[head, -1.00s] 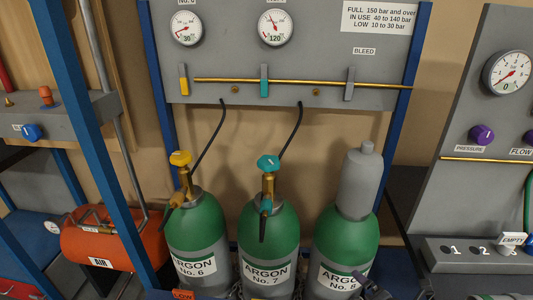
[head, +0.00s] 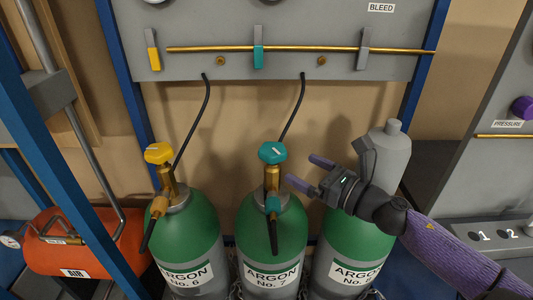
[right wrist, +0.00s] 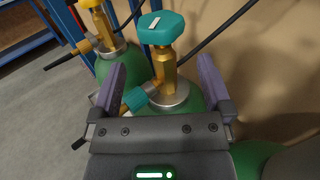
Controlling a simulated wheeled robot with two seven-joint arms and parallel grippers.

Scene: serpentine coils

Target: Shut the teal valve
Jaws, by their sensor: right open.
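The teal valve handwheel (head: 272,152) sits on a brass stem atop the green ARGON No. 7 cylinder (head: 290,225). It also shows in the right wrist view (right wrist: 155,32), with a white mark on top. A teal lever (head: 258,57) hangs from the brass pipe on the panel above. My right gripper (head: 308,173) is open and empty, just right of the handwheel and slightly below it in the head view. In the right wrist view, its fingers (right wrist: 160,78) appear on either side of the brass stem, with the handwheel beyond them. My left gripper is not in view.
The yellow-topped No. 6 cylinder (head: 200,225) stands left. A grey-capped cylinder (head: 385,160) stands right, partly behind my arm. Black hoses (head: 292,120) run up to the grey panel (head: 210,72). An orange air tank (head: 75,240) and blue posts stand left.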

